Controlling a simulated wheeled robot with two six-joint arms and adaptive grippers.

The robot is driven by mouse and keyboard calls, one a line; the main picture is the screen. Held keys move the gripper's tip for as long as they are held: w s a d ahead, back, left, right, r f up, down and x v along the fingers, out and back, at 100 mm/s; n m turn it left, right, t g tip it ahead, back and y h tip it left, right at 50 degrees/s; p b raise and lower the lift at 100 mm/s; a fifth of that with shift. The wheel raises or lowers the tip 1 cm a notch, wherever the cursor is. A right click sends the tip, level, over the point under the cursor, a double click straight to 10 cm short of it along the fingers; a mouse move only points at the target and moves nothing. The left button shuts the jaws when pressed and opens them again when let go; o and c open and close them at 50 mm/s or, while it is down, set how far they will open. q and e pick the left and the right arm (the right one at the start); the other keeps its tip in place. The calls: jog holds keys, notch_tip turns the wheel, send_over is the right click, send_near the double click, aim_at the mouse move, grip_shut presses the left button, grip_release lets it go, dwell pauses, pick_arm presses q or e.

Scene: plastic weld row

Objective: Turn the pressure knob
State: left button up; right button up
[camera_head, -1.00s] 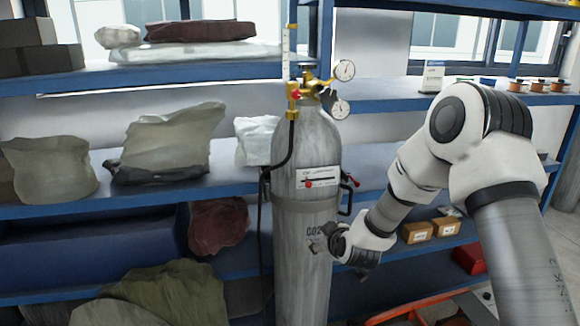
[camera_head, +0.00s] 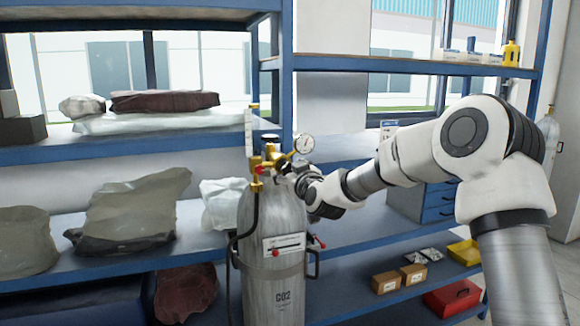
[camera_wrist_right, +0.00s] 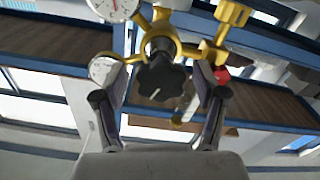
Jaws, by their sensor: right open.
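The pressure knob (camera_wrist_right: 163,80) is a black lobed knob with a light mark, on the brass regulator (camera_wrist_right: 180,48) in the right wrist view. My right gripper (camera_wrist_right: 165,88) is open, with one finger on each side of the knob. A gap shows between the knob and each finger. In the head view the brass regulator (camera_head: 268,164) sits on top of the grey CO2 cylinder (camera_head: 273,255), and my right gripper (camera_head: 296,175) is up at it from the right. The knob is hidden there behind the gripper and wrist. My left gripper is not in view.
A round white gauge (camera_head: 304,143) stands just above my right gripper. A black hose (camera_head: 250,220) runs down the cylinder's left side. Blue shelves (camera_head: 370,237) with bags and boxes stand behind. A red box (camera_head: 452,298) sits low at the right.

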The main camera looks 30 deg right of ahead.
jog(key=c, duration=1.1)
jog(key=shift+f+b, duration=0.2)
jog(key=shift+b, duration=0.2)
jog(key=shift+c, duration=0.2)
jog(key=shift+m+b, duration=0.9)
jog(key=shift+b, duration=0.2)
jog(key=shift+r+m, duration=0.1)
jog(key=shift+m, duration=0.2)
jog(key=shift+r, duration=0.1)
jog(key=o, duration=1.1)
jog(key=shift+o, duration=0.2)
jog(key=shift+s, duration=0.1)
